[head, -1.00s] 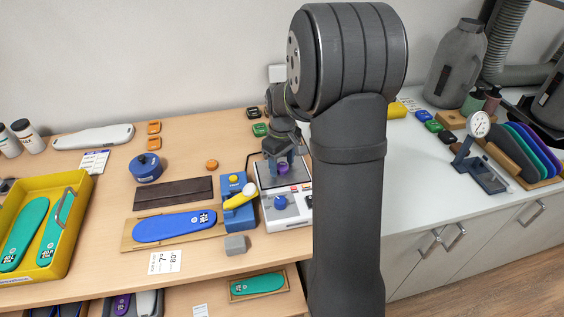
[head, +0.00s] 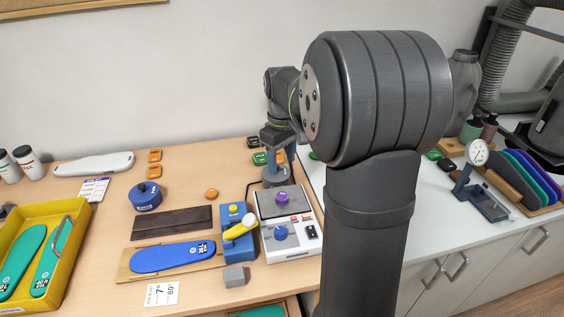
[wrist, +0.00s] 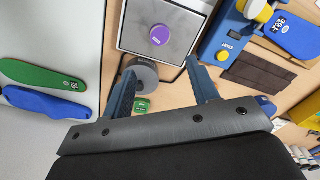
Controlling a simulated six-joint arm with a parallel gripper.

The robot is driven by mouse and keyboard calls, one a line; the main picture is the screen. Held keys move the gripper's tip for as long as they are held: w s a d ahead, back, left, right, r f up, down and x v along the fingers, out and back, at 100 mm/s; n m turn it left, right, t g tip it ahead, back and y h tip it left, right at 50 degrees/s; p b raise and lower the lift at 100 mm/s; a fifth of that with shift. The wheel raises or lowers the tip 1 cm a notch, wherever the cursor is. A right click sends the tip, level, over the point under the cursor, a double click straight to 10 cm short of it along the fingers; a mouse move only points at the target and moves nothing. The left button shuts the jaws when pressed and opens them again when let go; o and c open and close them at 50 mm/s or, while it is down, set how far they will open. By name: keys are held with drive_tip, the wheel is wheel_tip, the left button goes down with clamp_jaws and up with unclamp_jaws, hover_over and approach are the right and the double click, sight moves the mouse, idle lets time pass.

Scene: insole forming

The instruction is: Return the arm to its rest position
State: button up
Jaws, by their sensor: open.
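My gripper (wrist: 162,90) is open, with its two blue-grey fingers apart and nothing held between them in the wrist view. In the head view my gripper (head: 277,158) hangs above the back of the wooden table, behind the white machine, partly hidden by my arm. A round grey object (wrist: 143,73) shows beyond and between the fingers; it also appears below my gripper in the head view (head: 275,176). The white machine (head: 305,240) has a grey plate with a purple knob (head: 282,198) on top and a blue knob in front.
A blue insole (head: 172,256) lies on a wooden board by a blue clamp (head: 233,240) with a yellow handle. A yellow tray (head: 72,258) with green insoles stands at left. A dial gauge (head: 477,153) and an insole rack stand at right. A green and a blue insole (wrist: 45,103) lie on the pale counter.

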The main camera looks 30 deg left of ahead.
sight(282, 196)
wheel_tip(282, 196, down, 13)
drive_tip(key=shift+r, duration=2.4)
